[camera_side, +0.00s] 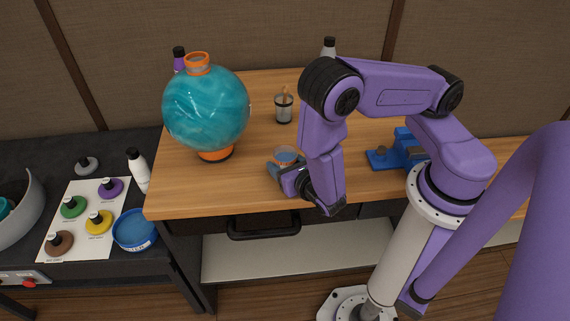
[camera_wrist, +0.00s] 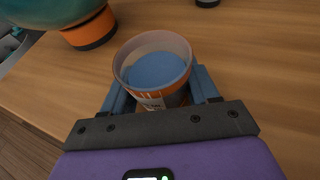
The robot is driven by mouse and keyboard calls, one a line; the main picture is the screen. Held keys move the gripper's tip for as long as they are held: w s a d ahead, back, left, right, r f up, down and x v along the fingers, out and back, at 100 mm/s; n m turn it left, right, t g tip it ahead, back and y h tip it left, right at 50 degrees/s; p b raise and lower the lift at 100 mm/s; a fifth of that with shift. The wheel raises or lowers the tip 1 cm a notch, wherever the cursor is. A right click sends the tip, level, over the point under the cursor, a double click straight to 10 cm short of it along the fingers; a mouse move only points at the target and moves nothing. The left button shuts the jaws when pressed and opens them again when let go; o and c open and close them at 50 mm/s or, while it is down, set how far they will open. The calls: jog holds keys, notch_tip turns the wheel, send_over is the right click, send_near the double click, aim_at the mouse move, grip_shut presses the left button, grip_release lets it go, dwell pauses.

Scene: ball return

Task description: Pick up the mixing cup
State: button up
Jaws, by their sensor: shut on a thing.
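The mixing cup (camera_wrist: 152,68) is a clear cup with an orange marking and blue inside; it stands between the blue fingers of my gripper (camera_wrist: 160,100) in the wrist view. In the side view the cup (camera_side: 286,155) is near the table's front edge, with my gripper (camera_side: 284,173) shut on it from the front. Its lower part is hidden by the fingers, and I cannot tell whether its base touches the table.
A large teal ball (camera_side: 206,110) on an orange base stands left of the cup. A grey holder (camera_side: 284,108) with a stick stands behind, and a blue device (camera_side: 390,158) to the right. A side counter at left holds colored knobs, a white bottle (camera_side: 138,170) and a blue dish (camera_side: 135,230).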

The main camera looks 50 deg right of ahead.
jog(key=shift+r, duration=15.05)
jog(key=w+a, duration=0.8)
jog(key=w, duration=0.3)
jog(key=w+a, duration=0.8)
jog(key=w, duration=0.4)
jog(key=f, duration=0.5)
jog(key=shift+s+d, duration=0.25)
jog(key=shift+d+r, duration=0.1)
jog(key=shift+d, duration=0.1)
jog(key=shift+s+d+r+m+y, duration=0.15)
jog(key=shift+d+r+m+y, duration=0.15)
jog(key=shift+d+m+y, duration=0.35)
jog(key=r, duration=0.1)
jog(key=r+m, duration=0.1)
jog(key=d+r+m, duration=0.1)
jog(key=shift+s+r+y, duration=0.25)
jog(key=shift+r+y, duration=0.05)
jog(key=shift+y, duration=0.05)
